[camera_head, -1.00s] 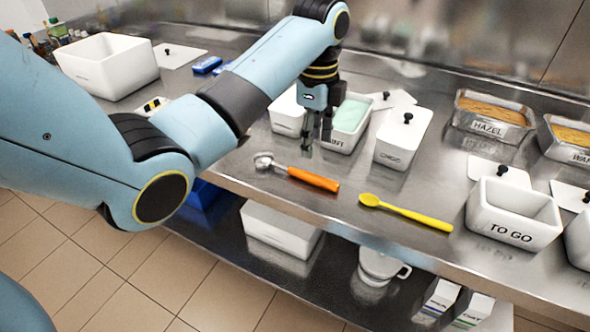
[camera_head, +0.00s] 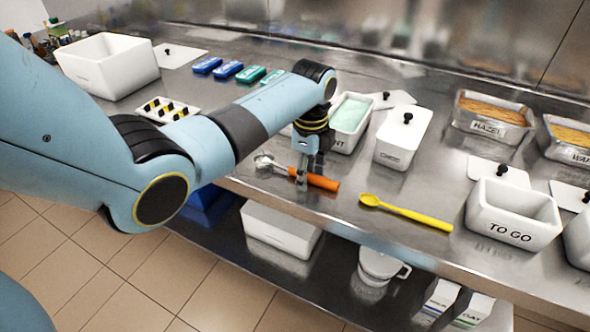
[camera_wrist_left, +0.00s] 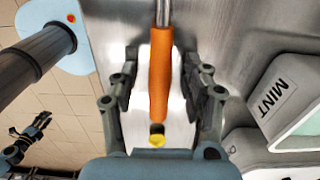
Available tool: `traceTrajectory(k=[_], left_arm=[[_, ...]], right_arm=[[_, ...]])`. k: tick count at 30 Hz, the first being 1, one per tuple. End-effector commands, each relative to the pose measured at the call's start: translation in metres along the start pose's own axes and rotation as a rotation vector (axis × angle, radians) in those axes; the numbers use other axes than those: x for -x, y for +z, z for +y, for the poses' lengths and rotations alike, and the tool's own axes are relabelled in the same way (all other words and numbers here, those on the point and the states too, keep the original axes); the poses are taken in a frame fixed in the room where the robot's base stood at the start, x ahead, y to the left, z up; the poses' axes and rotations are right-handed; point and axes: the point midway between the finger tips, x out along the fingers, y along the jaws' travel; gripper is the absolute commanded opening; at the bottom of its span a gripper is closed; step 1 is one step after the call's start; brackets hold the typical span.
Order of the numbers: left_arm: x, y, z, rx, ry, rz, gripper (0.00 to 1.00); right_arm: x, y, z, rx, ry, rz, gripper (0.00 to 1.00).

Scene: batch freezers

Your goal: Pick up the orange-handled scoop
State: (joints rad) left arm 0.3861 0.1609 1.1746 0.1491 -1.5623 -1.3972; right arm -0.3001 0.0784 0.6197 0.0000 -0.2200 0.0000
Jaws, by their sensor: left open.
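The orange-handled scoop (camera_head: 323,182) lies on the steel counter (camera_head: 240,172) near its front edge. Its metal head (camera_head: 263,161) points left in the head view. My left gripper (camera_head: 302,184) is low over the scoop, pointing down at the handle. In the left wrist view the orange handle (camera_wrist_left: 160,75) runs between the two open fingers of my left gripper (camera_wrist_left: 158,90), with a gap on each side. Part of the scoop's shaft is hidden by the gripper in the head view. My right gripper does not clearly show in the head view.
A yellow spoon (camera_head: 405,212) lies to the right on the counter. A mint tub (camera_head: 350,125) and a lidded white container (camera_head: 403,140) stand behind. The TO GO tub (camera_head: 512,215) is further right. A lower shelf (camera_head: 330,275) holds bins and a jug.

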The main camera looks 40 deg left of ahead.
Motion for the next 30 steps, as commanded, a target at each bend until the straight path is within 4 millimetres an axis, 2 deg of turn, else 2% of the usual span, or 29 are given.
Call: traceTrajectory(k=[2, 12, 23, 30], left_arm=[[0.000, 0.000, 0.000, 0.000, 0.000, 0.000, 0.46], [0.000, 0.000, 0.000, 0.000, 0.000, 0.000, 0.01], [0.002, 0.000, 0.000, 0.000, 0.000, 0.000, 0.00], [0.022, 0.000, -0.001, 0.000, -0.003, 0.000, 0.00]], right_arm=[[0.000, 0.000, 0.002, 0.001, 0.002, 0.000, 0.40], [0.000, 0.000, 0.003, 0.002, 0.004, 0.000, 0.40], [0.000, 0.000, 0.003, 0.001, 0.003, 0.000, 0.40], [0.001, 0.000, 0.002, 0.001, 0.003, 0.000, 0.40]])
